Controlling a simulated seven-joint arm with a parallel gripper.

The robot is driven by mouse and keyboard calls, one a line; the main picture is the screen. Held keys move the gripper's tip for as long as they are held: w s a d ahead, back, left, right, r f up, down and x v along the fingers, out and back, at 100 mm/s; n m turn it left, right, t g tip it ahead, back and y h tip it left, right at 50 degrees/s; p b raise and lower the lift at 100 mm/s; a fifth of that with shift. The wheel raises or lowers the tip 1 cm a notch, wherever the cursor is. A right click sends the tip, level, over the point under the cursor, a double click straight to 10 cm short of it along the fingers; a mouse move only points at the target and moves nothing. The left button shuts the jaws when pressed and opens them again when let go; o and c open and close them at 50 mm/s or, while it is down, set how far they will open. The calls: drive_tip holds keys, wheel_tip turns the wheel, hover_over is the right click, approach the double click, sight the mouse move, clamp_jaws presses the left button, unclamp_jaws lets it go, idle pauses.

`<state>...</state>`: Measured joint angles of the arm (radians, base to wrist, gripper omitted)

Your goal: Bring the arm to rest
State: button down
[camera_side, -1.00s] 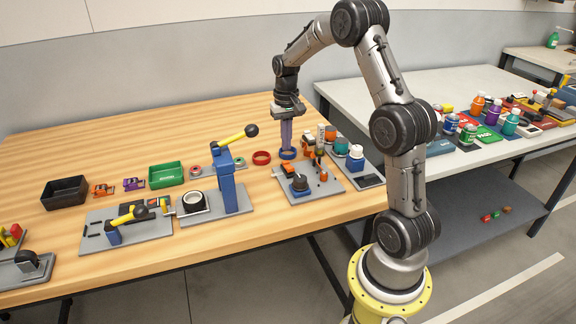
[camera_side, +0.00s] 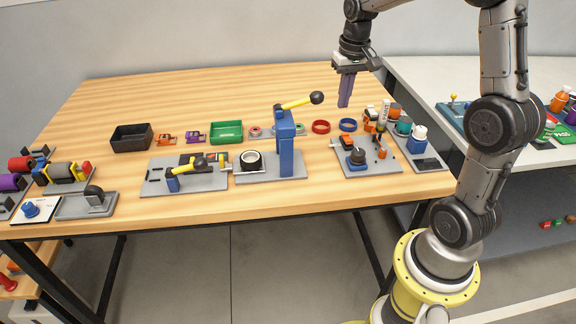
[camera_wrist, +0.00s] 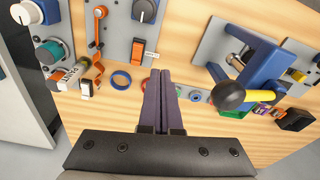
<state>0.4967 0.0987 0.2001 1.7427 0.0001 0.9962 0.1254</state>
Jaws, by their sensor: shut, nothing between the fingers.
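My gripper (camera_side: 345,105) hangs above the right part of the wooden table (camera_side: 200,90), pointing down, with its two long purple fingers together. In the wrist view my gripper (camera_wrist: 160,75) shows the fingers side by side with nothing held. A blue ring (camera_side: 348,125) lies flat on the table below the fingers, apart from them. The blue ring also shows in the wrist view (camera_wrist: 121,80), left of the fingers. A red ring (camera_side: 321,127) lies to its left and is partly hidden behind the fingers in the wrist view.
A blue press with a yellow lever and black knob (camera_side: 317,97) stands tall left of my gripper. A green tray (camera_side: 227,132) and black tray (camera_side: 131,137) lie further left. A plate with a dark knob (camera_side: 357,156) sits in front. The table's back is clear.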

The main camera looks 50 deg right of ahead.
drive_tip(key=s+a+r+n+t, duration=0.1)
drive_tip(key=s+a+r+n, duration=0.1)
drive_tip(key=s+a+r, duration=0.3)
drive_tip(key=s+a+r+n+t, duration=0.1)
drive_tip(key=s+a+n+t, duration=0.15)
drive_tip(key=a, duration=0.55)
drive_tip(key=s+a+n, duration=0.1)
drive_tip(key=s+a, duration=0.2)
drive_tip(key=s, duration=0.2)
drive_tip(key=s+a+f+n+t, duration=0.1)
drive_tip(key=s+a, duration=0.1)
drive_tip(key=s, duration=0.3)
drive_tip(key=shift+s+a+f+n+y, duration=0.25)
drive_tip(key=shift+s+a+n+y, duration=0.05)
drive_tip(key=shift+s+a+n, duration=0.1)
